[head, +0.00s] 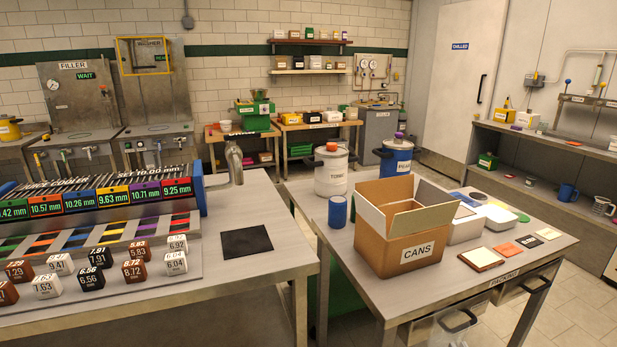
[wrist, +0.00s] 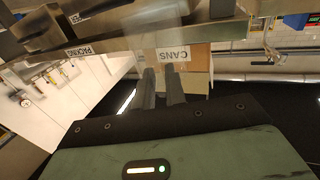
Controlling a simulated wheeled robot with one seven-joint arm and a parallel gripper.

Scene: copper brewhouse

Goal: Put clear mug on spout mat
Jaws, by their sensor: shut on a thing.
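My gripper (wrist: 160,70) shows in the wrist view with its two dark fingers close together, shut on a see-through thing, which I take to be the clear mug (wrist: 160,27). The mug is faint against the bench behind it, so its rim and tilt are hard to make out. A pale see-through shape (head: 468,334) at the bottom edge of the head view looks like the same mug, in front of the packing bench. The black square spout mat (head: 247,241) lies flat and bare on the left counter, near the metal spout (head: 234,163).
The packing bench (head: 349,258) holds an open cans carton (head: 405,249), a blue can (head: 337,211) and small flat tiles. A floor gap separates it from the left counter (head: 222,292). Several numbered blocks stand left of the mat.

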